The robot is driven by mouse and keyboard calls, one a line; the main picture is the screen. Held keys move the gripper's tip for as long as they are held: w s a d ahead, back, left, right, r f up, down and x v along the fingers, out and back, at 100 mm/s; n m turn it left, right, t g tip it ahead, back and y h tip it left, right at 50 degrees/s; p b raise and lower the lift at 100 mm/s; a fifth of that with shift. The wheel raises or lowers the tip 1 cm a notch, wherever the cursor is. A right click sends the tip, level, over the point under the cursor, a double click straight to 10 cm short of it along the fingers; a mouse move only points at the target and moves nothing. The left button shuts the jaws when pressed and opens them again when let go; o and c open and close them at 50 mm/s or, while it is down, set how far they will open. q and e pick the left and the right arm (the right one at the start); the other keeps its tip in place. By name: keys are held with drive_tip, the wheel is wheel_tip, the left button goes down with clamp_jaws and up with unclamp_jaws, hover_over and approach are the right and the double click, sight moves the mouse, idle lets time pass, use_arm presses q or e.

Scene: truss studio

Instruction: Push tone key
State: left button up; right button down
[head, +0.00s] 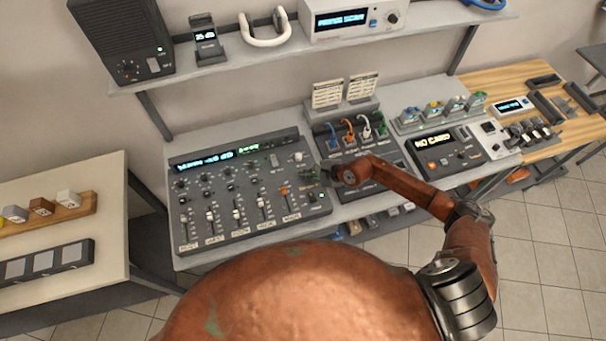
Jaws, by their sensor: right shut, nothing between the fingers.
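The grey mixing console (245,195) stands on the desk in the middle, with rows of knobs, several faders and lit displays along its top edge. My right gripper (316,176) is shut and empty, over the console's right edge. Its fingertips are close to the small keys there, and I cannot tell whether they touch. A small key with a bluish light (319,196) shows just below the fingers. The labels are too small to tell which key is the tone key, and the gripper may hide part of that area. My left gripper is not in view.
A patch bay (335,128) with coloured cables stands right of the console, partly behind my right arm. A card unit (440,150) sits farther right. A shelf (230,68) with a speaker (122,40) and headphones (266,30) hangs above. A side table (105,190) stands at left.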

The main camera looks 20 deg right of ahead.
drive_tip(key=shift+s+f, duration=0.2)
drive_tip(key=shift+f, duration=0.2)
drive_tip(key=shift+d+r, duration=0.1)
drive_tip(key=shift+r, duration=0.25)
drive_tip(key=shift+w+r+p, duration=0.1)
drive_tip(key=shift+r+p, duration=2.2)
drive_tip(key=shift+r, duration=0.85)
